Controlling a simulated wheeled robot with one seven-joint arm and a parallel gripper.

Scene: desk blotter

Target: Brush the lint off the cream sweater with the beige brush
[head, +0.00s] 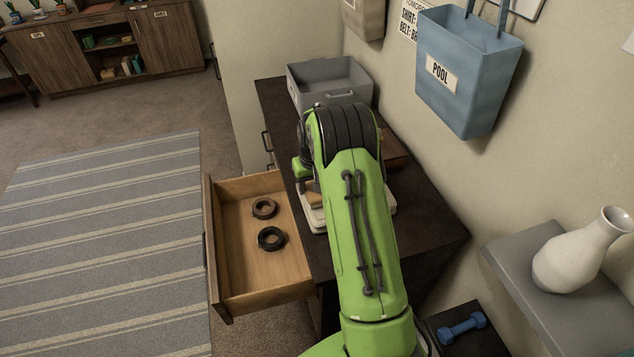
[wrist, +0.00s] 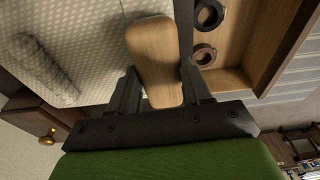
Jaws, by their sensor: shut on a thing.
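My gripper (wrist: 159,70) is shut on the beige brush (wrist: 155,45), with one finger on each side of its wooden body. The cream sweater (wrist: 95,45) lies under and beside the brush, pale with a dotted knit. A grey fuzzy strip of lint (wrist: 45,68) lies on the sweater, to the left of the brush in the wrist view. The brush's bristles are hidden, so I cannot tell whether they touch the sweater. In the head view my arm covers most of the sweater (head: 312,219) on the dark dresser top.
An open wooden drawer (head: 232,287) juts from the dresser (head: 440,232), holding a brown and a black rolled belt (head: 271,239). A grey bin (head: 312,92) stands at the dresser's back. A blue POOL bin (head: 465,85) hangs on the wall. A white vase (head: 575,260) stands on a shelf.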

